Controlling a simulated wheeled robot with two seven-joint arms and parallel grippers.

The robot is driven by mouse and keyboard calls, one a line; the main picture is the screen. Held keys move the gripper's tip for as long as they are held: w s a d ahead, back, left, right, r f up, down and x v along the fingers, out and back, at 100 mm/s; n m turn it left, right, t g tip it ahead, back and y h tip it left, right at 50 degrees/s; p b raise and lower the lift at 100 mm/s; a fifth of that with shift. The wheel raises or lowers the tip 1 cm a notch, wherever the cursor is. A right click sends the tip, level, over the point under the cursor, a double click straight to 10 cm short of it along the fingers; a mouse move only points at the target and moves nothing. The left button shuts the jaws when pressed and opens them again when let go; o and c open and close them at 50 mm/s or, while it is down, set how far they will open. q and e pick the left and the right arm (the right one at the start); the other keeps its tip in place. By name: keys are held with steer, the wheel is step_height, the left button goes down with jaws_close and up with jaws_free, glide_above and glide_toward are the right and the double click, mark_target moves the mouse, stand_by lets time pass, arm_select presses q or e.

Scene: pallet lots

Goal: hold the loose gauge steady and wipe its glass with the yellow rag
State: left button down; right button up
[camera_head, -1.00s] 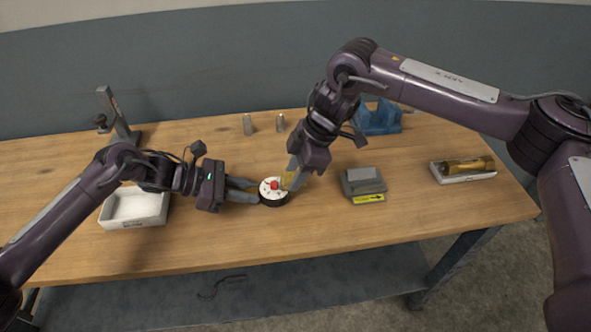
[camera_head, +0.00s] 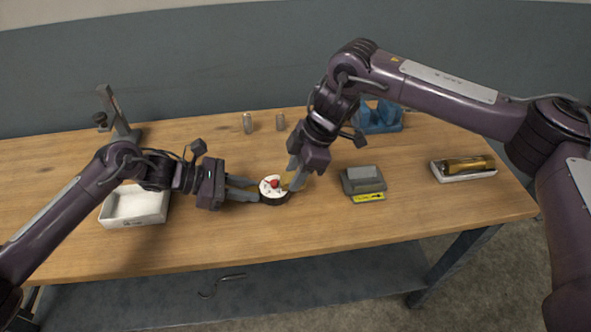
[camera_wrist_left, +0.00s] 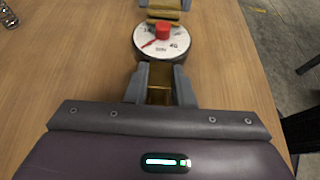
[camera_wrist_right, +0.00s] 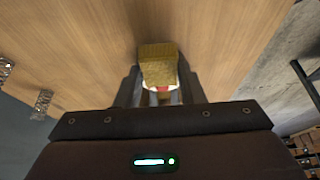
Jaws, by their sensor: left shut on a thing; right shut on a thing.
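The loose gauge (camera_head: 273,195) lies face up on the wooden table, with a white dial, dark rim and a red piece on its face. It also shows in the left wrist view (camera_wrist_left: 153,45). My left gripper (camera_head: 256,189) is shut on the gauge from its left side, with a brass-coloured part between the fingers (camera_wrist_left: 160,88). My right gripper (camera_head: 293,181) is shut on the yellow rag (camera_wrist_right: 158,68), held at the right edge of the dial. The fingers partly hide the rag in the head view. Whether it touches the glass I cannot tell.
A white tray (camera_head: 134,222) and a dark stand (camera_head: 117,116) are on the left. Two small metal cylinders (camera_head: 247,123) stand at the back. A grey block with a yellow label (camera_head: 363,181), a blue holder (camera_head: 378,118) and a tray with a brass cylinder (camera_head: 465,166) are on the right.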

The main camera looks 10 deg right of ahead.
steer(key=shift+f, duration=0.2)
steer(key=shift+w, duration=0.1)
steer(key=shift+w, duration=0.35)
stand_by(0.4)
steer(key=shift+s, duration=0.95)
steer(key=shift+w, duration=0.1)
steer(key=shift+w, duration=0.9)
steer(key=shift+s, duration=0.1)
